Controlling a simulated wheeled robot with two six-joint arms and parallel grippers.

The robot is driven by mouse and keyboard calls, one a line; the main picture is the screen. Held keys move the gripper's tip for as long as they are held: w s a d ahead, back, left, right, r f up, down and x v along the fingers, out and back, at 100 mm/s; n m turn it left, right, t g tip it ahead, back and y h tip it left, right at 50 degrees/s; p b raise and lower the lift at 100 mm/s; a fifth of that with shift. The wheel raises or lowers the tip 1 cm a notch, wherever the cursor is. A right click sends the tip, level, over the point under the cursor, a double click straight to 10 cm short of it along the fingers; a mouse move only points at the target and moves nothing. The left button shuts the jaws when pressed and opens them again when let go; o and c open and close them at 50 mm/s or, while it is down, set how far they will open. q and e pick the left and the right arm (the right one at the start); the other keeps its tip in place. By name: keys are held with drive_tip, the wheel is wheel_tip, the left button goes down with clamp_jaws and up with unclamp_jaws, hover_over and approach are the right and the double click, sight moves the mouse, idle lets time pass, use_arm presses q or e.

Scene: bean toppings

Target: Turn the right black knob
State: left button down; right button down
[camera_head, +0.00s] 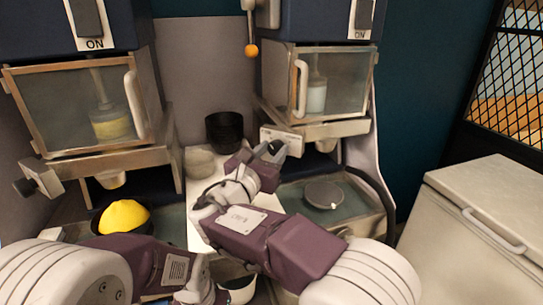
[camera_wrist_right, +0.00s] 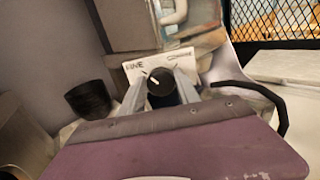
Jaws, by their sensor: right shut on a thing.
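The right black knob (camera_head: 276,147) sits on a white plate (camera_head: 287,139) at the front of the right machine. In the right wrist view the knob (camera_wrist_right: 160,82) shows a white pointer line on its face, and the plate (camera_wrist_right: 134,68) reads "FINE" on the left, with a blurred word on the right. My right gripper (camera_head: 268,152) is at the knob, and in its wrist view the fingers (camera_wrist_right: 160,92) stand on both sides of it, shut on it. My left arm comes in at the lower left; its fingers are not clear there.
The left machine has its own knob (camera_head: 24,187) and a bowl with a yellow heap (camera_head: 123,216) below it. Black stacked bowls (camera_head: 225,131) and a clear bowl (camera_head: 200,163) stand between the machines. A dark round lid-like thing (camera_head: 323,194) lies under the right machine. A white chest (camera_head: 480,220) stands at right.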

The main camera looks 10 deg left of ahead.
drive_tip(key=m+b, duration=0.2)
drive_tip(key=m, duration=0.1)
drive_tip(key=m+b, duration=0.1)
drive_tip(key=b, duration=0.1)
drive_tip(key=shift+d+f+m, duration=0.15)
drive_tip(key=shift+f+m, duration=0.15)
drive_tip(key=m+b, duration=0.3)
drive_tip(key=m, duration=0.1)
drive_tip(key=shift+m+h+b, duration=0.35)
drive_tip(key=shift+m+h, duration=0.05)
drive_tip(key=m+b, duration=0.2)
drive_tip(key=m, duration=0.2)
drive_tip(key=shift+r+b, duration=0.1)
drive_tip(key=shift+b, duration=0.25)
drive_tip(key=shift+r+m+b, duration=0.15)
drive_tip(key=shift+m+b, duration=0.4)
drive_tip(key=shift+m, duration=0.95)
drive_tip(key=shift+r+m, duration=0.1)
drive_tip(key=shift+m, duration=0.2)
